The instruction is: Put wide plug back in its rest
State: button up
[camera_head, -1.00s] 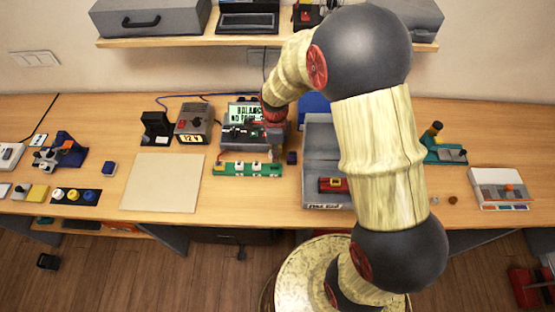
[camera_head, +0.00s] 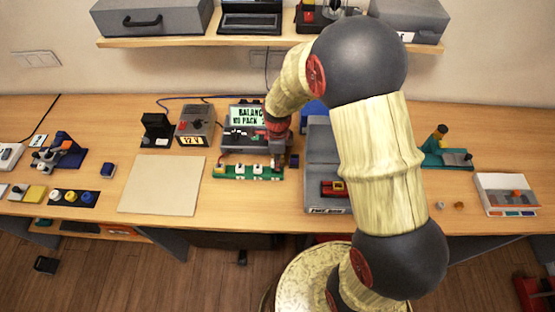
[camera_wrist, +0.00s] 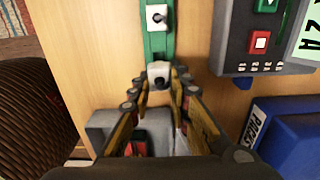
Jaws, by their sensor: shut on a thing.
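A green strip (camera_head: 247,173) with white blocks along it lies on the table in front of the grey balancer unit; I take it as the rest. It also shows in the wrist view (camera_wrist: 158,42). My gripper (camera_head: 277,158) points down at the strip's right end. In the wrist view my gripper (camera_wrist: 160,80) is shut on a white block with a dark hole, which I take as the wide plug (camera_wrist: 159,70). It lines up with the strip. I cannot tell whether it is seated or just above.
The balancer unit (camera_head: 237,140) with its lit screen stands right behind the strip. A grey bin (camera_head: 322,150) holding a red part stands close on the right. A blue box (camera_wrist: 295,135) is near my gripper. A bare beige mat (camera_head: 162,184) lies to the left.

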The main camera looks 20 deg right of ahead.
jog(key=shift+f+b, duration=0.4)
jog(key=shift+f, duration=0.55)
jog(key=shift+f+b, duration=0.55)
jog(key=shift+f, duration=0.6)
dwell(1.1)
jog(key=o, duration=1)
jog(key=shift+o, duration=0.2)
jog(key=shift+r, duration=0.15)
notch_tip(320, 180, up, 12)
jog(key=shift+f, duration=0.1)
